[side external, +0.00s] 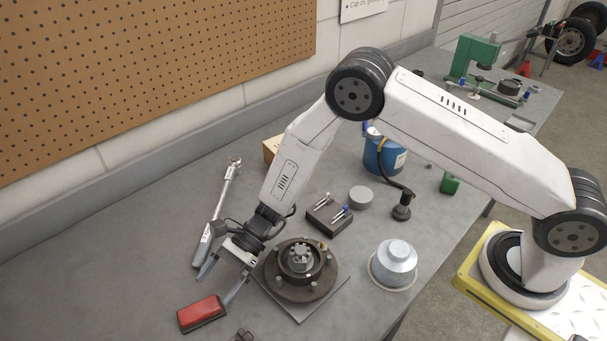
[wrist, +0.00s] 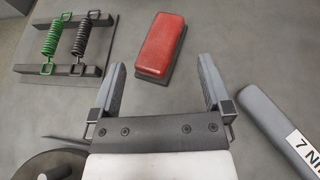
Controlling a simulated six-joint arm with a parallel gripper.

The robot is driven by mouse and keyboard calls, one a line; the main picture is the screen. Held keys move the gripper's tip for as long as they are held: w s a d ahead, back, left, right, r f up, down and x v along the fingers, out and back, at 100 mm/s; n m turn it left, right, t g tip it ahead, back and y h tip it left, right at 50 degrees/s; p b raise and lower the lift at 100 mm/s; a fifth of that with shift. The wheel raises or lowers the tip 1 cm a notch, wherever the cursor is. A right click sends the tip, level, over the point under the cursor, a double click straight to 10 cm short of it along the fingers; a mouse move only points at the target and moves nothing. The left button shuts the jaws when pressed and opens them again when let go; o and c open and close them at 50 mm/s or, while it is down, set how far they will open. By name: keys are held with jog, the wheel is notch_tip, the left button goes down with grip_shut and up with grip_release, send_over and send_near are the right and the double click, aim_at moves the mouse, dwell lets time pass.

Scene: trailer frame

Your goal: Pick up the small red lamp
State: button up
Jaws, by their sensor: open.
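The small red lamp (side external: 202,313) is a rectangular block with a red top and a dark base, lying on the bench at the lower left in the side view. In the wrist view the lamp (wrist: 161,45) lies ahead of the fingertips, roughly between their lines. My gripper (side external: 220,286) is open and empty, above the bench and just behind the lamp in the side view. In the wrist view both fingers of my gripper (wrist: 162,75) are spread apart, and neither touches the lamp.
A hub on a plate (side external: 324,305) stands right of my gripper. A torque wrench (side external: 226,195) lies to the left; its handle (wrist: 275,125) shows in the wrist view. A spring fixture (wrist: 70,69) with green and black springs is left of the lamp. A silver cup (side external: 393,263) stands farther right.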

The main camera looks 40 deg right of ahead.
aim_at(200, 308)
jog(key=shift+a, duration=0.15)
jog(key=shift+x, duration=2.5)
grip_shut()
